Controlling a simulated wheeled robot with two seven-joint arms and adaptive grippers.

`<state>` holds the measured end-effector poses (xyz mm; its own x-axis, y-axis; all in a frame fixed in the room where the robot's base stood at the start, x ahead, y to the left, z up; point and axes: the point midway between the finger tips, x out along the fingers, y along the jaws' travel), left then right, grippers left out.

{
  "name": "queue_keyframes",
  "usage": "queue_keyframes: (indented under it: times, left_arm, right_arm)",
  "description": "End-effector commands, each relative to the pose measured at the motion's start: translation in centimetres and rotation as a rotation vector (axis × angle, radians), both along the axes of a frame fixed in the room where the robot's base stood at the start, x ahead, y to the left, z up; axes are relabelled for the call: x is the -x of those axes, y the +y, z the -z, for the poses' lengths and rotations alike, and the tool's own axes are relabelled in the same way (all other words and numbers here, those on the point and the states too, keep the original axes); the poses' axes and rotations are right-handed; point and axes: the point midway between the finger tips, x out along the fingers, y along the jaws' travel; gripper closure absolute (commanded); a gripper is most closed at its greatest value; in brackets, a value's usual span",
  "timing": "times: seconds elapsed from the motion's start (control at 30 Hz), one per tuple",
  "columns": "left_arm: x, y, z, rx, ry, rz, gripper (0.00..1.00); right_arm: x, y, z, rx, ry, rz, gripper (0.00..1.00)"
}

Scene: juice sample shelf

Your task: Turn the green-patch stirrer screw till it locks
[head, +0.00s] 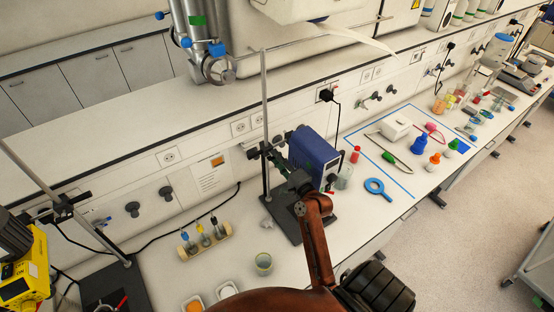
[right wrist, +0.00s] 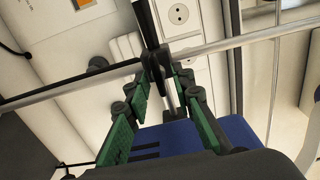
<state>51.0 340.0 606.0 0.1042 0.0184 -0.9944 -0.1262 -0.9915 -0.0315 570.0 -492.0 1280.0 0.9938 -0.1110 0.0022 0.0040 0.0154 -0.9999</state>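A blue stirrer (head: 315,150) is clamped to a metal stand rod (head: 265,125) on a dark base. Its blue housing also shows in the right wrist view (right wrist: 225,138). I cannot make out a green patch on it. A dark clamp with a metal screw shaft (right wrist: 169,97) is at the rod. My left gripper is out of view.
A yellow device (head: 25,278) stands at the far left by another stand. A vial rack (head: 207,246), a small beaker (head: 263,262) and dishes are in front. A wall ledge runs behind.

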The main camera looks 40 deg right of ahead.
Motion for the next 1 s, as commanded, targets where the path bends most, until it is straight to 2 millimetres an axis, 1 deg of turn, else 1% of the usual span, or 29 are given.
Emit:
queue_keyframes:
  times: [0.3, 0.43, 0.57, 0.8, 0.9, 1.0]
  left_arm:
    - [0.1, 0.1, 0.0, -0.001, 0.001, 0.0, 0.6]
    - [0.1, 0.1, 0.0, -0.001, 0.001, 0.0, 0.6]
    - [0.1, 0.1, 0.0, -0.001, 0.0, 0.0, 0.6]
    - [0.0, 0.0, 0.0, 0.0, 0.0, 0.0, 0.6]
    - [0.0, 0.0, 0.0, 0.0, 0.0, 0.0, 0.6]
    - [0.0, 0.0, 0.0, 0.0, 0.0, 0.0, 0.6]
  right_arm:
    - [0.1, 0.0, 0.1, 0.001, 0.002, 0.0, 0.72]
    - [0.9, 0.0, 0.2, 0.002, 0.003, 0.001, 0.72]
    - [3.0, 0.3, 0.2, 0.001, 0.004, 0.001, 0.72]
    - [8.1, 0.9, 0.2, 0.001, 0.005, 0.0, 0.72]
    - [9.7, 1.0, 0.2, 0.003, 0.004, 0.001, 0.72]
    - [10.9, 1.2, 0.2, 0.002, 0.004, 0.0, 0.72]
